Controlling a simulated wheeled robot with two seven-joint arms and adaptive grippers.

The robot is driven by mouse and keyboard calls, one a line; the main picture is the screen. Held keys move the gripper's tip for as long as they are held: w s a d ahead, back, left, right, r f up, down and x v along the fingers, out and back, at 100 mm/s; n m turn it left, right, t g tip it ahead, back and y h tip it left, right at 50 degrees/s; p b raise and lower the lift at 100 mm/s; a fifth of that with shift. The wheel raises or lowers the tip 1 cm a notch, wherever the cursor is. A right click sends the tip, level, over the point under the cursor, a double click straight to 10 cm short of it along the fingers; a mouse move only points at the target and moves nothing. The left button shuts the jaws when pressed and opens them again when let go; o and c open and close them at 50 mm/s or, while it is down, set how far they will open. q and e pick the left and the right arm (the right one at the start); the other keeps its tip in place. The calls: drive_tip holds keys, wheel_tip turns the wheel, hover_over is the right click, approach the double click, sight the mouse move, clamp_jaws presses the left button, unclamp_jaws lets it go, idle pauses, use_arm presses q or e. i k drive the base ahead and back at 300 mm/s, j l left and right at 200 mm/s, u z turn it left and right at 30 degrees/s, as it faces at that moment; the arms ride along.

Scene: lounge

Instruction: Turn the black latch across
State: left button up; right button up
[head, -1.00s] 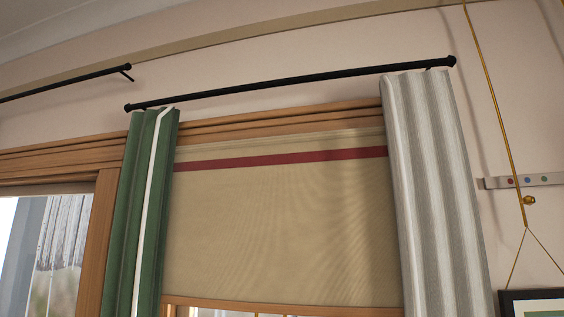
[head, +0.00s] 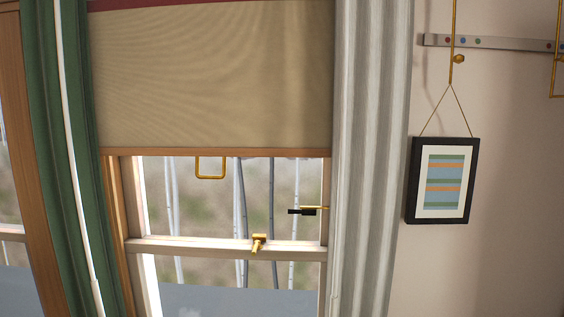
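A small black piece (head: 302,211), which looks like the black latch, shows in the head view near the right side of the window. It lies roughly level, with a thin brass bar beside it reaching right to the window frame. A brass catch (head: 258,243) sits on the window's middle rail (head: 200,246), lower and to the left. Whether the black piece is fixed to the frame or the glass is too small to tell. Neither of my grippers is in view.
A beige blind (head: 215,80) with a brass pull (head: 210,168) covers the upper window. A green curtain (head: 58,130) hangs left and a grey striped curtain (head: 370,150) right, close beside the black piece. A framed picture (head: 443,180) hangs on the right wall.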

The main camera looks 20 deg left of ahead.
sight(304, 213)
drive_tip(key=k+j+u, duration=0.2)
drive_tip(key=j+u, duration=0.15)
drive_tip(key=k+j+u, duration=0.1)
drive_tip(key=j+u, duration=0.25)
drive_tip(key=j, duration=0.25)
drive_tip(key=k+j+u, duration=0.1)
drive_tip(key=j+u, duration=0.25)
drive_tip(key=j, duration=0.15)
